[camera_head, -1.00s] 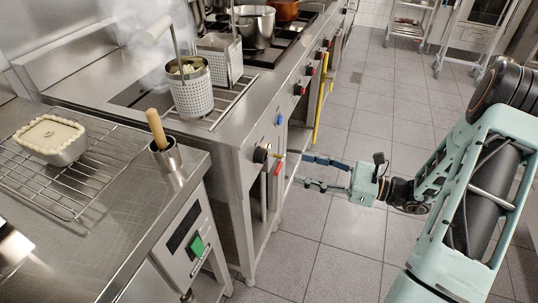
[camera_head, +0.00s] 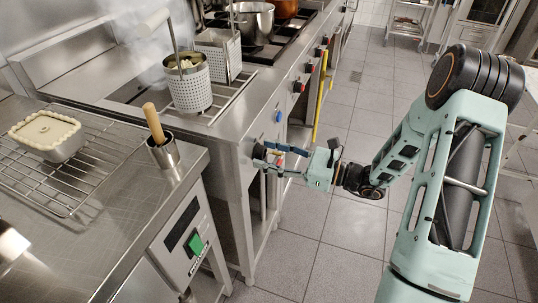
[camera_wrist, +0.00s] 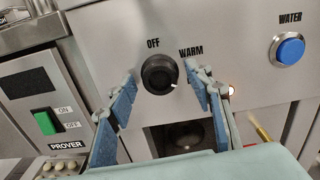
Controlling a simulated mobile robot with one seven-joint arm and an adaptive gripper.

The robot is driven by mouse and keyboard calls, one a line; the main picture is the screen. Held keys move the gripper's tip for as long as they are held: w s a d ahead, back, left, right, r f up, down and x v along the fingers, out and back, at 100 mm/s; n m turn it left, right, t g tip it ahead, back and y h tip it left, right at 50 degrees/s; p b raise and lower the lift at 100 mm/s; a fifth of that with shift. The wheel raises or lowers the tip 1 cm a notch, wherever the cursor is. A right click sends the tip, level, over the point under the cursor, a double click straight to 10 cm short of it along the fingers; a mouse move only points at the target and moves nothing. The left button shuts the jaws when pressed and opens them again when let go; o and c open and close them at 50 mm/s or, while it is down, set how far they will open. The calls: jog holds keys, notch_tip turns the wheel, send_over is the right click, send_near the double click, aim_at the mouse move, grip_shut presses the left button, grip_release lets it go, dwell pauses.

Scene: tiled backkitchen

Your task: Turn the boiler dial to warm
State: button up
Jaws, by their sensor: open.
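The boiler dial (camera_wrist: 160,73) is a round black knob on the steel front panel, with "OFF" printed above it and "WARM" to its upper right. A small pale mark shows at the dial's lower right edge. My gripper (camera_wrist: 162,84) is open, with one blue-padded finger on each side of the dial in the wrist view. Gaps show between both fingers and the dial. In the head view my gripper (camera_head: 272,160) reaches the panel from the right, and the dial (camera_head: 258,152) is partly hidden there.
A blue WATER button (camera_wrist: 288,50) is right of the dial. A small lit lamp (camera_wrist: 231,90) sits beside the right finger. The prover panel with its green switch (camera_wrist: 46,122) is at left. A yellow bar (camera_head: 320,95) stands along the range front.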

jog(key=c, duration=1.2)
jog(key=shift+o, duration=0.2)
jog(key=shift+n, duration=0.3)
jog(key=n+b, duration=0.3)
jog(key=n, duration=0.2)
jog(key=shift+f+b, duration=0.2)
jog(key=shift+b, duration=0.15)
jog(key=n+b, duration=0.2)
jog(key=n, duration=0.2)
jog(key=shift+b, duration=0.4)
jog(key=shift+r+n+b, duration=0.1)
jog(key=shift+n+b, duration=0.45)
jog(key=shift+n, duration=0.45)
